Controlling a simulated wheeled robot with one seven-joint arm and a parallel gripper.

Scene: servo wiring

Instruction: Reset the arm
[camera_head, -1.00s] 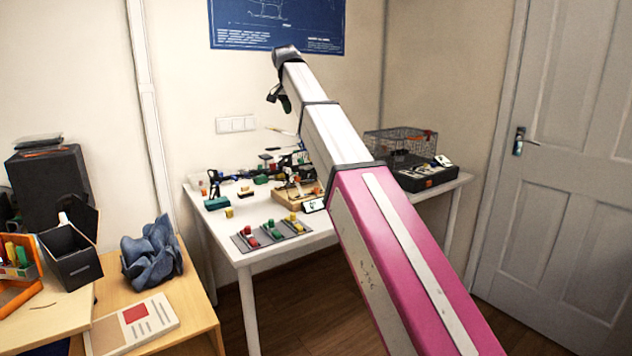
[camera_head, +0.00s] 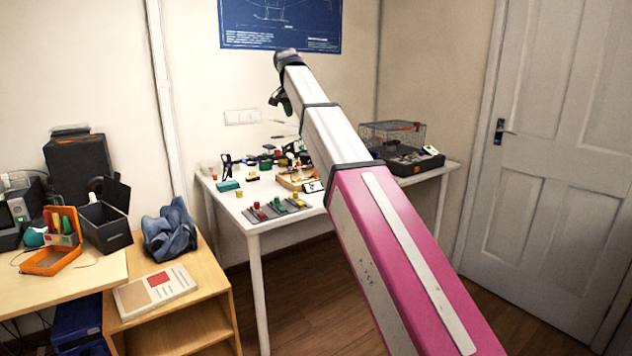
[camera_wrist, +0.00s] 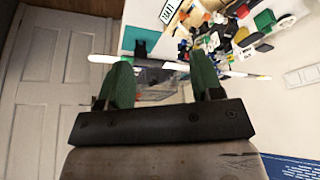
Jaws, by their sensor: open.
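My gripper (camera_head: 279,99) is raised in front of the wall, with the arm stretched out and up over the white table (camera_head: 262,222). In the wrist view my gripper (camera_wrist: 160,82) shows two green fingers set wide apart. It is open. A thin pale stick (camera_wrist: 150,64) with an orange end crosses the wrist view near the fingertips; I cannot tell whether it touches them. No object is clearly held.
The table carries small coloured parts on grey mats (camera_head: 276,209), a wire cage (camera_head: 395,132) and a black case (camera_head: 415,164). At left are a wooden shelf (camera_head: 207,322), an orange box (camera_head: 52,258) and a blue cloth (camera_head: 170,229). The door (camera_head: 555,150) is at right, with clear floor before it.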

